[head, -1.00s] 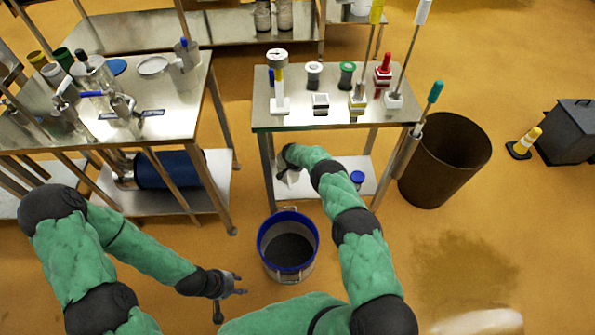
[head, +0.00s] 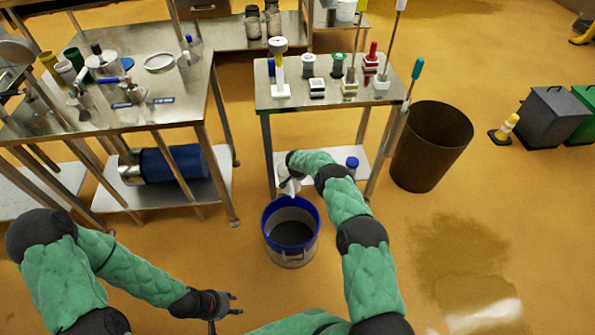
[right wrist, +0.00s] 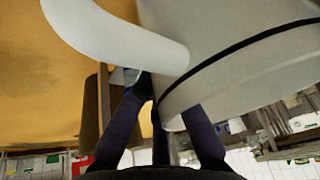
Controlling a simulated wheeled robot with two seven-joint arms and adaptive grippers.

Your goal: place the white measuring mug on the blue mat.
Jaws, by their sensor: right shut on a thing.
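The white measuring mug (head: 289,186) is by the front left corner of the small cart's lower shelf, just behind the blue-rimmed bucket. My right gripper (head: 284,172) is shut on it, partly hiding it. In the right wrist view the mug (right wrist: 230,50) looms large, with a black line around it and a curved handle; my right fingers (right wrist: 168,100) are close against it by the handle. My left gripper (head: 236,303) is open and empty at lower left of the bucket. A small blue disc (head: 127,63) lies on the left table, partly hidden; I cannot tell whether it is the mat.
The blue-rimmed bucket (head: 291,232) stands on the floor before the cart. The cart top (head: 300,97) carries several small items and upright brushes. A brown bin (head: 430,146) stands at its right. The left table (head: 185,118) is crowded. Floor between table and cart is clear.

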